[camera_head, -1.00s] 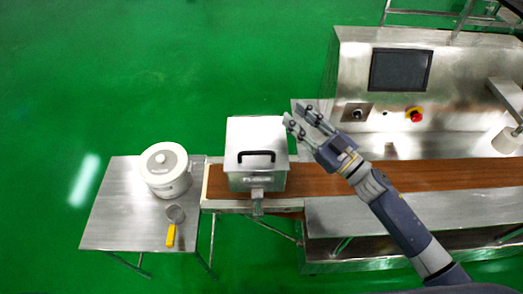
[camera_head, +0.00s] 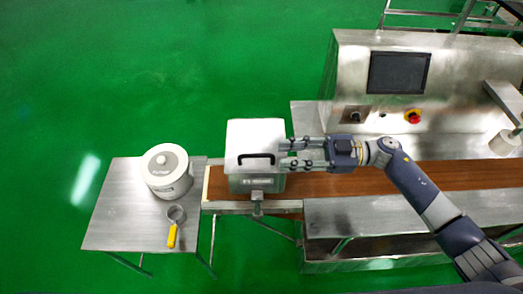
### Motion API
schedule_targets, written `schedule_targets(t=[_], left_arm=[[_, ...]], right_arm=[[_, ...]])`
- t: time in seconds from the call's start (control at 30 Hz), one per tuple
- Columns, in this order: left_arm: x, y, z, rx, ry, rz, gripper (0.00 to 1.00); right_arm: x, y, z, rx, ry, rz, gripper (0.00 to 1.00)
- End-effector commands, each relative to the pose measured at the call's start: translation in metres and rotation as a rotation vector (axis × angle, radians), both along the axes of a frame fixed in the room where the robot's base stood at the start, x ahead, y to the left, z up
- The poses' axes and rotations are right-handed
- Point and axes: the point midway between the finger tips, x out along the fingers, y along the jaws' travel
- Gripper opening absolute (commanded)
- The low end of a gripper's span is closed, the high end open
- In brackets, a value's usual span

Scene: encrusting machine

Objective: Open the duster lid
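The duster is a square metal box (camera_head: 265,185) on the conveyor's left end. Its flat lid (camera_head: 255,135) lies shut on top, with a black handle (camera_head: 257,157) near the front edge. My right gripper (camera_head: 287,153) comes in from the right, its two fingers apart and pointing left. Its fingertips are at the lid's right edge in the picture, a short way right of the handle, with nothing between them. I cannot tell if they touch the lid. My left gripper is not in view.
A steel side table (camera_head: 115,215) on the left holds a white lidded pot (camera_head: 167,172) and a small scoop with a yellow handle (camera_head: 172,236). The brown conveyor belt (camera_head: 440,176) runs right, past the machine with a screen (camera_head: 398,72) and red button (camera_head: 412,116).

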Motion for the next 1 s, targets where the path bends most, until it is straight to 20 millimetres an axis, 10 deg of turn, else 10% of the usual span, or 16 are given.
schedule_targets(t=[0.33,0.77,0.9,1.0], left_arm=[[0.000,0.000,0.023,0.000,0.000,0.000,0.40],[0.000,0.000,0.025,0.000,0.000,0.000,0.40],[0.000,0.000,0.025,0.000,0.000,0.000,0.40],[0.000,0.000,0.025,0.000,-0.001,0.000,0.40]], right_arm=[[0.000,0.060,0.003,0.002,0.000,-0.001,0.30],[0.000,0.070,0.000,0.000,-0.001,-0.002,0.30],[0.000,0.070,0.000,0.000,-0.001,-0.002,0.00],[0.001,0.070,0.000,0.001,-0.002,-0.003,0.00]])
